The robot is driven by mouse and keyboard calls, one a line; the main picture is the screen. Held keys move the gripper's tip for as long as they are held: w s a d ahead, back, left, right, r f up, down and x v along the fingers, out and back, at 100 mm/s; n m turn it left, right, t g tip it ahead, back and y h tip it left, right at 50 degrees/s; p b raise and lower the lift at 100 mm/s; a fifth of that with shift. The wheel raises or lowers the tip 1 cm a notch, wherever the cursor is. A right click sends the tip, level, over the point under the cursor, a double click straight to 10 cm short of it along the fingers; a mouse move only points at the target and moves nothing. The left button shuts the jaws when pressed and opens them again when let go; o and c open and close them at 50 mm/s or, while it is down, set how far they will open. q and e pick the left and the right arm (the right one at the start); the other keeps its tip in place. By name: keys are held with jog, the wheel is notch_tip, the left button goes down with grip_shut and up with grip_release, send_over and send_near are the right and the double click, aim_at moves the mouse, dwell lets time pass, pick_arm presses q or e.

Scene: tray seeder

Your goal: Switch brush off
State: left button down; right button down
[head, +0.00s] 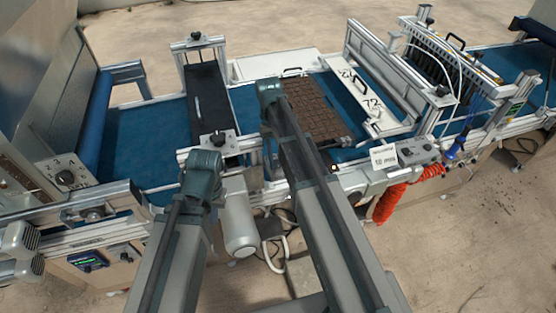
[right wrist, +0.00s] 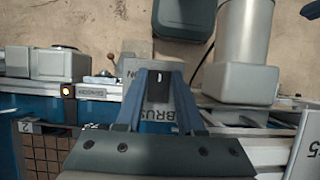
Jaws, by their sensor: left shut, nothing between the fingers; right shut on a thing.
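The brush switch (right wrist: 159,77) is a small dark knob with a white mark, in the right wrist view. The plate around it (right wrist: 133,74) shows "ON" beside the fingers, and part of the word "BRUSH" shows below. My right gripper (right wrist: 158,88) is shut on the switch, a finger on each side. The switch's pointing direction is hard to read. In the head view the right arm's wrist hides the switch. My left gripper (head: 207,192) is shut and empty in front of the line, left of the right arm; its fingertips are hard to make out.
A yellow-lit button (right wrist: 68,91) sits left of the switch. A dark celled tray (head: 312,108) lies on the blue belt (head: 150,128). A grey cylindrical motor (head: 240,238) hangs between my arms. A red coiled hose (head: 393,203) hangs at the right.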

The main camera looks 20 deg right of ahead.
jog(key=c, duration=0.5)
grip_release()
jog(key=p+v, duration=1.2)
jog(key=v, duration=0.1)
jog(key=shift+w+r+p, duration=0.1)
jog(key=shift+r+p, duration=0.2)
jog(key=shift+r, duration=0.05)
